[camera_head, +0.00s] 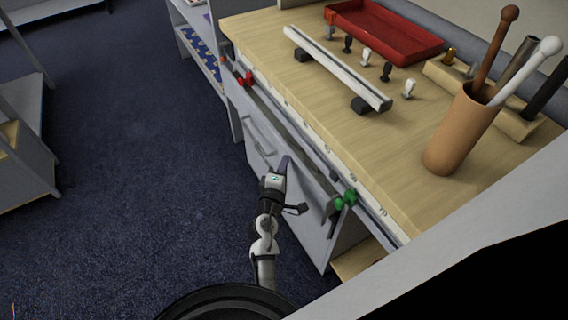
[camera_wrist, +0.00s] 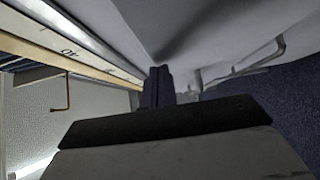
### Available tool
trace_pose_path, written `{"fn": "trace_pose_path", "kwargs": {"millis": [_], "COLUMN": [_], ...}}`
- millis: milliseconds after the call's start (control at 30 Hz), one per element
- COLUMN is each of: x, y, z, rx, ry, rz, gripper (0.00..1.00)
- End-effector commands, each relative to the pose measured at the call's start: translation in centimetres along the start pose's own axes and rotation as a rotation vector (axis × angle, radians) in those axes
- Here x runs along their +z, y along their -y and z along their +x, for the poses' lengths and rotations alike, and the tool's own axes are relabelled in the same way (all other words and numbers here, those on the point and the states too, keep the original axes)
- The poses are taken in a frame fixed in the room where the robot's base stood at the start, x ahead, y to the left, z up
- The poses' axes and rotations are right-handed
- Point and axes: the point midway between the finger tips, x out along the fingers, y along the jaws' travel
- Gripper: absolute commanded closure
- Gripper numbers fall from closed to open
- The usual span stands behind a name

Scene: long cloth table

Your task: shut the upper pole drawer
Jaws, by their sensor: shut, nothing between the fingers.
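A grey drawer front (camera_head: 299,150) runs along the near side of the wood-topped table. A narrow dark gap shows between its top edge and the table's edge, so it seems to stand slightly out. A bar handle (camera_head: 257,138) sits on the grey front below, and a metal handle also shows in the wrist view (camera_wrist: 250,66). My gripper (camera_head: 286,163) is shut and empty, with its fingertips at the drawer front, right of the handle. In the wrist view the dark fingers (camera_wrist: 158,82) point at a grey panel; I cannot tell whether they touch it.
Red knobs (camera_head: 243,79) and green knobs (camera_head: 345,200) sit along the table's marked edge. On top are a red tray (camera_head: 385,35), a metal rail (camera_head: 335,67), several small pegs and a brown cup (camera_head: 460,130) of tools. The blue carpet (camera_head: 130,150) at left is clear.

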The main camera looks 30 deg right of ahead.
Motion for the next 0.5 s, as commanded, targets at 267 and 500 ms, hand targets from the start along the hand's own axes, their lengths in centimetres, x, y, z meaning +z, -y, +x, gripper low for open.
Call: {"fn": "trace_pose_path", "kwargs": {"millis": [267, 500], "x": [2.7, 3.8], "y": [-0.3, -0.1], "z": [2.8, 3.7], "rx": [0.0, 0.0], "ry": [0.002, 0.004], "rz": [0.001, 0.001], "gripper": [1.0, 1.0]}}
